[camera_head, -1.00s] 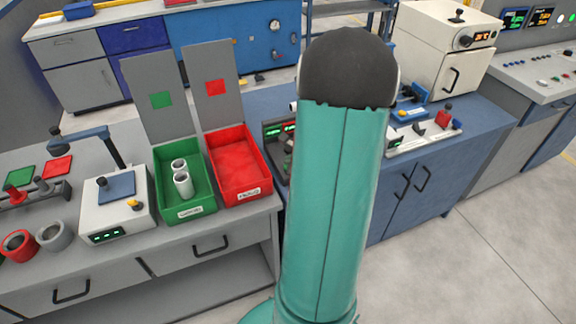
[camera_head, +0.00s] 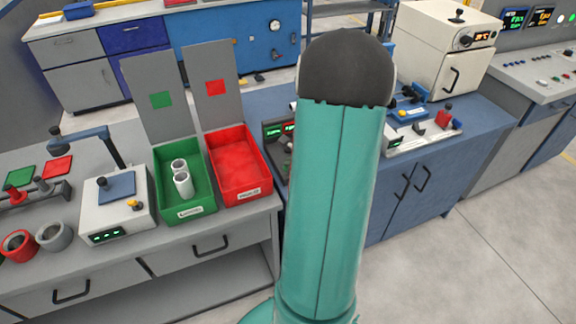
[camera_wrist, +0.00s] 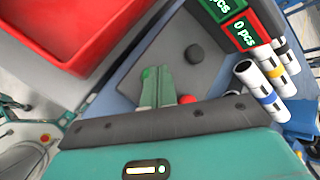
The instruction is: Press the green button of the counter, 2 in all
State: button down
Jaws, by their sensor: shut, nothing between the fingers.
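The counter is a grey box (camera_wrist: 228,76) with a green display (camera_wrist: 217,6) and a red display (camera_wrist: 240,32) in the wrist view. The red one reads "0 pcs"; the green one's number is cut off. A round black knob (camera_wrist: 195,53) and a red button (camera_wrist: 187,99) sit on its face. My gripper (camera_wrist: 156,74) is shut and empty over this face, left of the red button. A brighter green patch at its tips may be the green button; contact cannot be told. In the head view the counter (camera_head: 272,131) is mostly hidden behind my arm.
A red bin (camera_wrist: 60,25) stands close by the gripper; it also shows in the head view (camera_head: 262,190). A green bin (camera_head: 202,208) beside it holds white pipes (camera_head: 183,185). Several banded white pipes (camera_wrist: 262,88) stand right of the counter in the wrist view.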

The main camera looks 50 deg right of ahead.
jog(key=shift+r, duration=0.9)
jog(key=shift+r, duration=0.1)
jog(key=shift+r, duration=2.4)
dwell(0.8)
notch_tip(320, 180, up, 4)
jog(key=shift+f, duration=0.1)
dwell(0.3)
jog(key=shift+f, duration=4.45)
